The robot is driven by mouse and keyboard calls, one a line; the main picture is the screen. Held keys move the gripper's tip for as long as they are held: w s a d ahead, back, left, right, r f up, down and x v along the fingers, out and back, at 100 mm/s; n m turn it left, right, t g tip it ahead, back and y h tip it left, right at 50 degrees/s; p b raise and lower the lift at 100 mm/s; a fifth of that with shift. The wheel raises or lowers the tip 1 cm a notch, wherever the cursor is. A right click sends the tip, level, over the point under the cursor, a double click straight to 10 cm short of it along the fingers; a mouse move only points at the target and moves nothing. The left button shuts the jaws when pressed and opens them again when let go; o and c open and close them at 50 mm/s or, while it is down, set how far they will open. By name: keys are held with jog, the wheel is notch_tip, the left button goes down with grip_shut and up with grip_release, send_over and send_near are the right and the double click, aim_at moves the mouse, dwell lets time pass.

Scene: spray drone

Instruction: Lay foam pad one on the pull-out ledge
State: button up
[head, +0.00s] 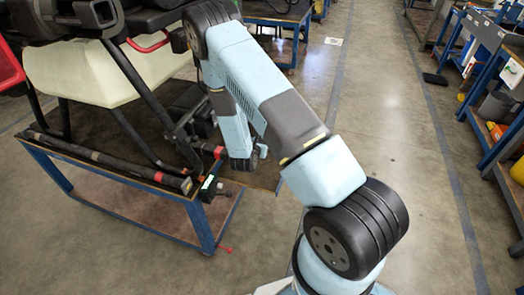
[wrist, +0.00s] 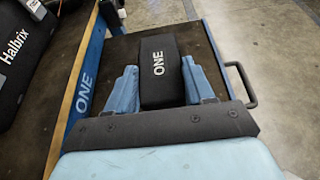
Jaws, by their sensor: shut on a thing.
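Foam pad one (wrist: 160,62) is a black block with a white "ONE" on top, seen in the middle of the wrist view. My gripper (wrist: 162,88) is shut on it, with one blue finger on each side. Below the pad is the dark pull-out ledge (wrist: 118,55), with a black handle (wrist: 243,82) on its right side. I cannot tell whether the pad touches the ledge. A blue bench edge marked "ONE" (wrist: 85,88) runs along the ledge's left side. In the head view my gripper (head: 243,162) is beside the bench, and the pad is hidden there.
A black "Halbrix" box (wrist: 22,50) lies on the bench at left. In the head view a drone with a pale tank (head: 85,72) and black legs stands over the blue-framed bench (head: 140,192). Open floor (head: 400,110) lies to the right, with more benches (head: 490,90) beyond.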

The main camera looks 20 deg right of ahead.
jog(key=w+d+f, duration=0.1)
jog(key=f, duration=0.1)
jog(key=w+d+f, duration=0.1)
jog(key=w+f, duration=0.1)
jog(key=w+d+f, duration=0.1)
jog(key=shift+w+f, duration=0.15)
jog(key=shift+f, duration=0.25)
jog(key=shift+w+d+f, duration=0.1)
jog(key=shift+w+f, duration=0.05)
jog(key=shift+f, duration=0.75)
jog(key=shift+w+d+f, duration=0.1)
jog(key=shift+f, duration=0.8)
jog(key=shift+a, duration=0.1)
jog(key=o, duration=1)
jog(key=shift+f, duration=0.1)
